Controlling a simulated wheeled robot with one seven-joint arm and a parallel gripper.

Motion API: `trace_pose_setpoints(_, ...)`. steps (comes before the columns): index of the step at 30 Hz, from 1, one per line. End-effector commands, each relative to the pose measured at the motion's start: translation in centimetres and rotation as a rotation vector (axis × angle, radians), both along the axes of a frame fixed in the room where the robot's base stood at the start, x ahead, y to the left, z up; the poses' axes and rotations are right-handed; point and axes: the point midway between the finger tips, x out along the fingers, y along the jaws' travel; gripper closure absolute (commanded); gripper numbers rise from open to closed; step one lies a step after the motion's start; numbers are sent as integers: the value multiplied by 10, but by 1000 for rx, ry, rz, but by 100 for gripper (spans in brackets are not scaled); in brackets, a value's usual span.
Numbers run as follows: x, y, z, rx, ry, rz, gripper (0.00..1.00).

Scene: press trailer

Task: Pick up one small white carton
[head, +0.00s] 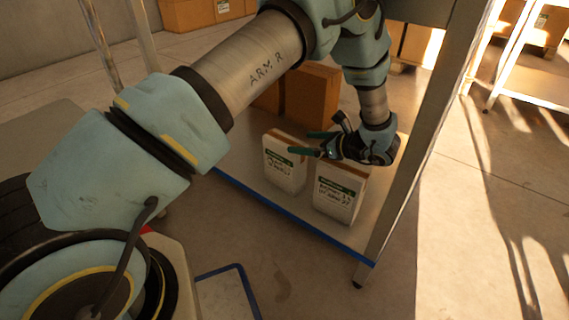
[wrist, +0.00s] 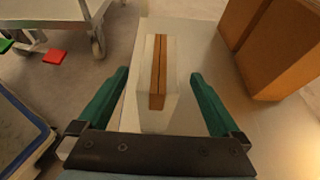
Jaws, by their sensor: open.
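Two small white cartons with brown tops and green-striped labels stand on a low shelf in the head view, a left one (head: 284,172) and a right one (head: 338,197). My gripper (head: 315,143) is open, its green fingers reaching left over the tops of the cartons. In the wrist view, one white carton (wrist: 171,85) with a brown strip along its top lies between the two open fingers of my gripper (wrist: 159,74), with a gap on each side. It appears to be the left carton. The other carton is not seen there.
Larger brown boxes (head: 311,95) stand behind the cartons; one (wrist: 275,50) is close on the right in the wrist view. The shelf has a blue front edge (head: 300,222) and a metal post (head: 425,150) at right. A blue-rimmed tray (head: 226,290) is below.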

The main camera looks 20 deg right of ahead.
Motion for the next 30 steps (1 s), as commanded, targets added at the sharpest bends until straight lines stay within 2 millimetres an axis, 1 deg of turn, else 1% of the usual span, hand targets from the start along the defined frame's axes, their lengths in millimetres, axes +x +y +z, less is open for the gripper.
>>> trace_pose_setpoints(6,28,16,-15,1,3,5,0)
trace_pose_setpoints(10,42,22,-21,0,2,3,0)
trace_pose_setpoints(14,48,25,-23,0,2,2,0)
trace_pose_setpoints(20,48,25,-22,-1,2,1,0)
trace_pose_setpoints(30,48,25,-22,-1,2,1,37)
